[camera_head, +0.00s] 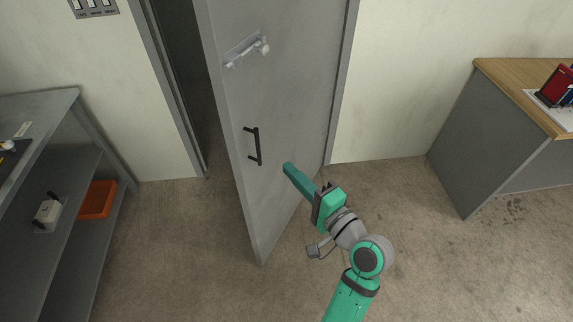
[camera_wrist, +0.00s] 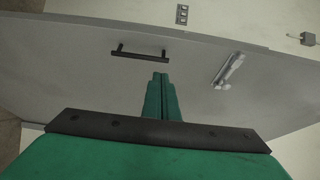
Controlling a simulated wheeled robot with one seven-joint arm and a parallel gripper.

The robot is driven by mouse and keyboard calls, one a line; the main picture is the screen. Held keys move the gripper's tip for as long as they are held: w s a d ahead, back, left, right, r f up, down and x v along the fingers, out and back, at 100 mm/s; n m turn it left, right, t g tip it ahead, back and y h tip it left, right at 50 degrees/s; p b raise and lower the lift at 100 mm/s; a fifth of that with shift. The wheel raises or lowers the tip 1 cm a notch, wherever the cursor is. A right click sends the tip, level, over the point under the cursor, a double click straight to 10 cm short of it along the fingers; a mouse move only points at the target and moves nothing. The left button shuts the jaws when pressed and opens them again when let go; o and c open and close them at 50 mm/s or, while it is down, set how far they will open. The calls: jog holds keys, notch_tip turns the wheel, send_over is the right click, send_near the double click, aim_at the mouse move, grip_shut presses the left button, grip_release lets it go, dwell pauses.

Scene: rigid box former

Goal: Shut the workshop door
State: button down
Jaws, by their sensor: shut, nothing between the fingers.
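The grey workshop door (camera_head: 285,120) stands part open in the head view, its free edge swung into the room and a dark gap showing at its left. A black pull handle (camera_head: 256,146) is fixed near the free edge, with a light grey latch (camera_head: 246,50) above it. My gripper (camera_head: 288,167) is shut and empty, to the right of the handle and in front of the door face. In the wrist view, the shut fingers (camera_wrist: 160,80) point at the door face (camera_wrist: 80,65), just below the black handle (camera_wrist: 140,53) in the picture. I cannot tell whether the fingertips touch the door.
A grey shelf unit (camera_head: 75,100) with an orange bin (camera_head: 98,199) stands at the left. A wood-topped desk (camera_head: 510,78) stands at the right. The door frame (camera_head: 167,75) is left of the gap. The floor (camera_head: 180,250) left of the door is clear.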

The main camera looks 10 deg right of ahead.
aim_at(258, 137)
jog(key=x, duration=1.2)
jog(key=shift+w, duration=0.2)
